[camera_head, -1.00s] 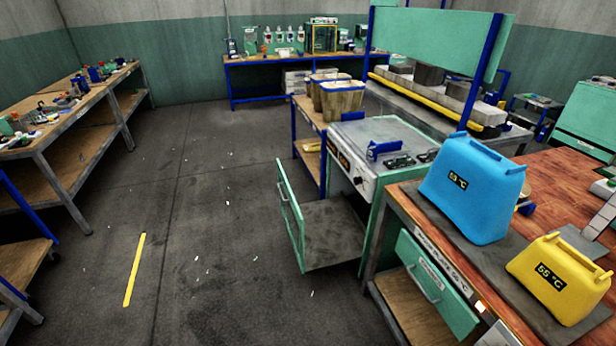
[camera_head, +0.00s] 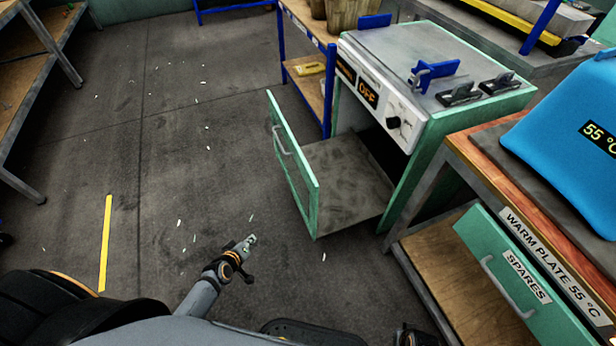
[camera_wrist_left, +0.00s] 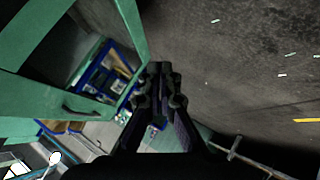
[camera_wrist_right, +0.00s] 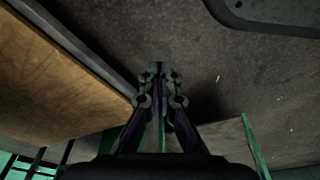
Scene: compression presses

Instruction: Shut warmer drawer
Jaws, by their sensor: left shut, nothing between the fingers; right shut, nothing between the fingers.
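The warmer drawer (camera_head: 345,190) is pulled out of the green warmer cabinet (camera_head: 430,140), which reads OFF on its front. Its green front panel (camera_head: 295,165) with a handle (camera_head: 281,142) faces left. My left gripper (camera_head: 250,241) is shut and empty, in front of the drawer's near corner and apart from it. In the left wrist view my left gripper (camera_wrist_left: 160,70) shows closed, with green panels to its left. My right gripper (camera_wrist_right: 161,72) is shut and empty, above the floor by a wooden shelf; only a dark part of that arm shows at the head view's bottom edge.
A blue 55 °C container (camera_head: 570,125) sits on the bench. Blue-framed shelving (camera_head: 305,75) stands behind the warmer. The floor (camera_head: 160,180) at left is open.

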